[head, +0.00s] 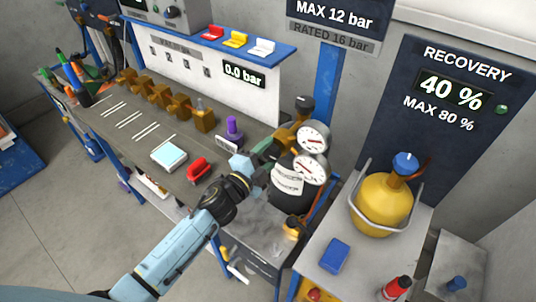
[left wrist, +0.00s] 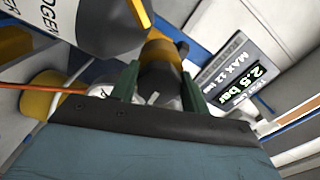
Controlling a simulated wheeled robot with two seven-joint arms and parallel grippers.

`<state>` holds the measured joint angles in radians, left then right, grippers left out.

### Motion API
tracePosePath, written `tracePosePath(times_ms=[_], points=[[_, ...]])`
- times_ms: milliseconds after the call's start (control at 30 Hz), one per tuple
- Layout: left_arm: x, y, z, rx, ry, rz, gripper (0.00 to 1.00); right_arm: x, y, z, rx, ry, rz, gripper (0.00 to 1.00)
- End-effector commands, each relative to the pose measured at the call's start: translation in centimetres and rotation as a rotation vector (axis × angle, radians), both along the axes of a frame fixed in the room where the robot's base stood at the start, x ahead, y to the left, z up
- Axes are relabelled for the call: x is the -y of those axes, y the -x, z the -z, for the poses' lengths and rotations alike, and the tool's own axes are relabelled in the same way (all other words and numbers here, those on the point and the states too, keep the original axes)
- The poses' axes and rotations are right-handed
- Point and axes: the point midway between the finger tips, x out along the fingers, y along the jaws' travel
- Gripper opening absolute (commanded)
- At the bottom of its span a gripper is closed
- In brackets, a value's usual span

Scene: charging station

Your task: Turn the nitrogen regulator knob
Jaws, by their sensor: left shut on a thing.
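The nitrogen regulator has a brass body (head: 287,135) and two round white gauges (head: 312,137) at its right. It sits by a dark cylinder (head: 290,198) with a white label. In the left wrist view the grey cylinder (left wrist: 115,25) shows part of the word nitrogen. My left gripper (head: 267,154) reaches the regulator from the left. In the left wrist view its green fingers (left wrist: 160,88) are shut on either side of the dark regulator knob (left wrist: 160,76). In the head view the knob is mostly hidden by the gripper. My right gripper is not in view.
The bench (head: 115,125) holds brass fittings, a purple-capped part (head: 233,128), a red part (head: 198,169) and a small scale-like pad (head: 169,156). A yellow recovery cylinder (head: 382,205) stands on a stand to the right. A display (left wrist: 243,84) reads 2.5 bar.

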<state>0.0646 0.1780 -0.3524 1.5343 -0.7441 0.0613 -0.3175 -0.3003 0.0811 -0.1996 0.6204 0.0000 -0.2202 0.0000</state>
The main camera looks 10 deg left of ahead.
Motion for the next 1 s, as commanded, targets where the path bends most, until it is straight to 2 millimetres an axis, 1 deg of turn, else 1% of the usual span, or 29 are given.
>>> tracePosePath(times_ms=[200,667,700,833,1000], points=[[-0.01,0.02,0.02,0.018,-0.048,0.000,0.23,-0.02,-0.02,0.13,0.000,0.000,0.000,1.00],[-0.01,0.02,0.01,0.022,-0.056,0.000,0.23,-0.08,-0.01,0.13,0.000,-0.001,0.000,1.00],[-0.01,0.02,0.02,0.022,-0.056,0.000,0.50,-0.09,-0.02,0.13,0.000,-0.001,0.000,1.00],[-0.01,0.02,0.01,0.022,-0.056,0.000,0.67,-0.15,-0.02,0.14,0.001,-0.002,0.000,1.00],[-0.02,0.01,0.00,0.021,-0.055,0.000,0.67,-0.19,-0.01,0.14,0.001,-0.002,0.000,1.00]])
